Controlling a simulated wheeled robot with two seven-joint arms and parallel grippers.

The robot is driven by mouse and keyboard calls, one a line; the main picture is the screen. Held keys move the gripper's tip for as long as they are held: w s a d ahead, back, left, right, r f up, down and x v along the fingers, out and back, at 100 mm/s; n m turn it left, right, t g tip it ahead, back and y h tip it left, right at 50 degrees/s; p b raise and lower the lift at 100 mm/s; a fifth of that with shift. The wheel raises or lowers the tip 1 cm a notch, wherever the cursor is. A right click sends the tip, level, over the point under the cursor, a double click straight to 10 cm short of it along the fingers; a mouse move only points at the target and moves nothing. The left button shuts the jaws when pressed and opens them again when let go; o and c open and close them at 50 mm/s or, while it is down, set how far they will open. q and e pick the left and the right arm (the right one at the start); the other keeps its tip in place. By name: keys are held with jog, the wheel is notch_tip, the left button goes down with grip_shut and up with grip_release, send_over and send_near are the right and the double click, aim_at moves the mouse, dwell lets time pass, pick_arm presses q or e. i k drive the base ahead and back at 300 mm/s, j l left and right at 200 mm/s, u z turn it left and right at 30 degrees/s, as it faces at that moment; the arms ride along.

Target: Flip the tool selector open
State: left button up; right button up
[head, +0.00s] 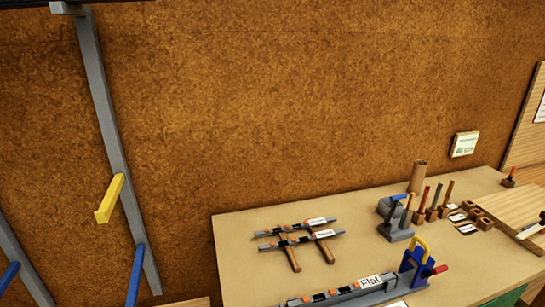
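No part labelled as the tool selector can be made out. A blue device (411,272) with a yellow loop handle and a red knob stands on the workbench, at the right end of a long grey bar (345,293) labelled "Flat". Behind it is a grey block (393,229) with a blue lever (397,197) on top. I cannot tell which of these is the selector or whether it is open. Neither of my grippers is in view.
The workbench (240,250) carries a rack (298,237) of labelled grey bars at left. Several wooden-handled tools (435,205) stand upright at right, near a tall brown cylinder (417,178). Grey uprights (108,110) with yellow and blue arms stand at left. The bench's back left is clear.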

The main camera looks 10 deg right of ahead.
aim_at(442, 268)
jog(key=z, duration=1.7)
